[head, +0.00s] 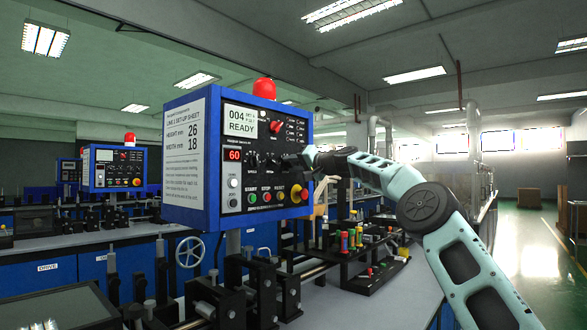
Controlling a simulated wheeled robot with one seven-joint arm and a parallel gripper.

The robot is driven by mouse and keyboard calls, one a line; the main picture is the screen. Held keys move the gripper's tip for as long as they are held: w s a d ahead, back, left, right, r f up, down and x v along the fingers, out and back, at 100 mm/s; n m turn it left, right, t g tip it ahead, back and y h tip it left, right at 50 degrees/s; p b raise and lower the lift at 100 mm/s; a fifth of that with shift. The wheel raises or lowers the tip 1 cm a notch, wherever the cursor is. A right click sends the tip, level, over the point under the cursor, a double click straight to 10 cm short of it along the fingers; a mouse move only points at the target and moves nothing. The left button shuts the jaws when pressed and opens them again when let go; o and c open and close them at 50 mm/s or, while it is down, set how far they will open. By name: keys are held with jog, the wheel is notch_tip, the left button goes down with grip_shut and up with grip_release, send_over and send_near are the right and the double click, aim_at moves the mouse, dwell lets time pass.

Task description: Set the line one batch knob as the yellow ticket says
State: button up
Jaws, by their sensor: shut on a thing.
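The line one control panel (240,150) is a blue box with a black face. Its display (240,121) reads "004" and "READY", and a red readout (233,155) shows 60. A red knob (277,127) sits beside a column of small labels. Black knobs (253,160) sit in a row below it. My gripper (287,160) is at the right end of this row, shut on what looks like a black knob, mostly hidden by the fingers. The knob labels are too small to read. I cannot make out a yellow ticket.
A set-up sheet (184,150) on the panel's side reads height 26, width 18. Coloured buttons (267,197) and a yellow-ringed red stop button (299,194) lie just below my gripper. A black rack with coloured spools (352,240) stands under my arm. The right floor is open.

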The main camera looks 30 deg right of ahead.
jog(key=shift+a+f+n, duration=0.1)
jog(key=shift+f+n, duration=0.1)
jog(key=shift+n, duration=0.1)
jog(key=o, duration=1)
jog(key=shift+r, duration=0.1)
jog(key=shift+s+d+b, duration=0.25)
jog(key=shift+s+b, duration=0.2)
jog(key=shift+b, duration=0.15)
jog(key=shift+b+v, duration=4.4)
jog(key=shift+v, duration=3.8)
